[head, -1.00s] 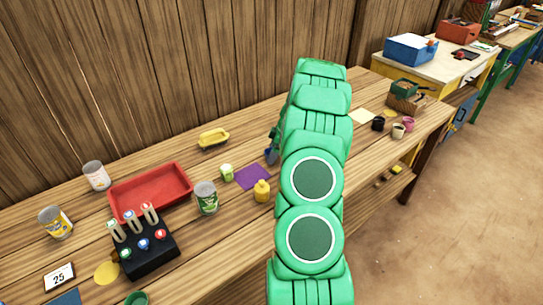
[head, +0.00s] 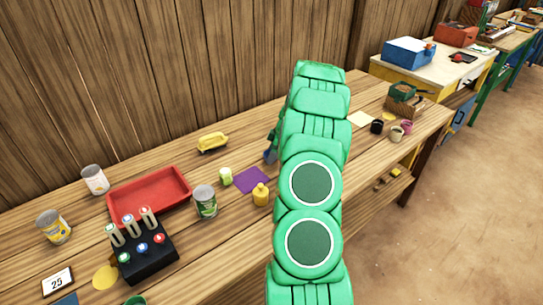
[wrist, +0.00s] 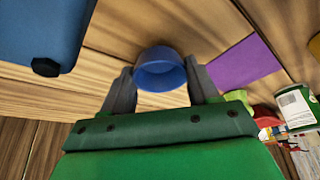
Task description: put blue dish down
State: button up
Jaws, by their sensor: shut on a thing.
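The blue dish (wrist: 160,72) is a small round blue vessel in the wrist view. My gripper (wrist: 162,84) is shut on it, one grey finger on each side. Wooden tabletop shows around and beyond the dish; I cannot tell whether the dish touches the table. In the head view my green arm hides the dish and most of my gripper; only a blue-grey bit of it (head: 270,154) shows at the arm's left edge. The purple square (wrist: 243,64) lies flat to the right of the dish, apart from it; it also shows in the head view (head: 251,180).
A large blue object (wrist: 40,30) fills the wrist view's upper left. Small cups (head: 396,133) stand at the right end.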

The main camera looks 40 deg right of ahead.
notch_tip(320, 180, up, 2)
jog(key=shift+w+r, duration=0.1)
jog(key=shift+r, duration=0.1)
jog(key=s+a+r, duration=0.7)
jog(key=s+r, duration=0.3)
jog(key=s, duration=0.2)
jog(key=shift+a, duration=0.2)
